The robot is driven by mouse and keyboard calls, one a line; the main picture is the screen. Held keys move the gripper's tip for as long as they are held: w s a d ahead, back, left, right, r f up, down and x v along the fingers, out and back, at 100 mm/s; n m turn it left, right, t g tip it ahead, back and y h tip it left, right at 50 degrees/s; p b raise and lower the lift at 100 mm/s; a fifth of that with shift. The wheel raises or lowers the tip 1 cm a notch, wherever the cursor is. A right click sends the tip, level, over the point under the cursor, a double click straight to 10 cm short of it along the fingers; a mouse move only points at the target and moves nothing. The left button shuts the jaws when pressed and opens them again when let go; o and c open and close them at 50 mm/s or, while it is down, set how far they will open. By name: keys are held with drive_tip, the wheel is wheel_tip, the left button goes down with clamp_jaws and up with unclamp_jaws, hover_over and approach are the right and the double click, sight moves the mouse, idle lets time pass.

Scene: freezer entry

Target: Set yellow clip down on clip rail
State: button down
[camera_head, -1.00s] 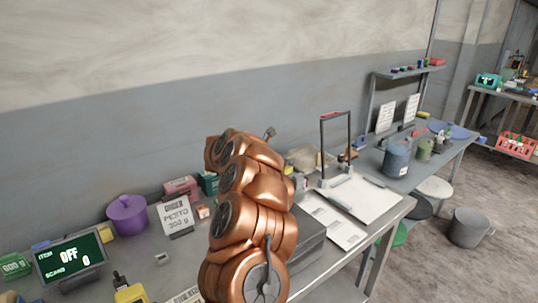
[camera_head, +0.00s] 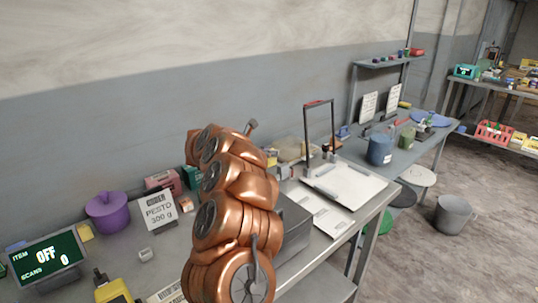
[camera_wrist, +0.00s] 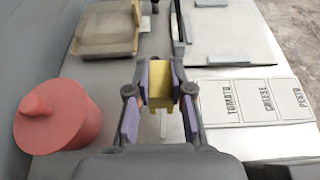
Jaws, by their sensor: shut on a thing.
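My gripper (camera_wrist: 163,82) is in the wrist view with its purple-padded fingers shut on the yellow clip (camera_wrist: 161,102). The clip appears as a small yellow block between the fingers, over the grey bench. A narrow pale strip shows just below it; I cannot tell what that is. In the head view my copper-coloured arm hides the gripper and clip. I cannot pick out the clip rail for certain in either view.
A red lidded pot (camera_wrist: 52,118) stands left of my gripper, with a beige tray (camera_wrist: 105,38) beyond. Label cards (camera_wrist: 250,101) lie to the right, near a white board (camera_wrist: 228,50). The head view shows a purple pot (camera_head: 108,212) and a display (camera_head: 48,260).

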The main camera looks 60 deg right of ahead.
sight(269, 163)
drive_tip(key=shift+f+b, duration=2.35)
drive_tip(key=shift+f, duration=0.05)
drive_tip(key=shift+b, duration=1.9)
drive_tip(key=shift+f+b, duration=1.8)
drive_tip(key=shift+b, duration=0.5)
idle(0.3)
drive_tip(key=c, duration=1)
unclamp_jaws()
drive_tip(key=shift+o, duration=0.2)
drive_tip(key=shift+a+r, duration=0.1)
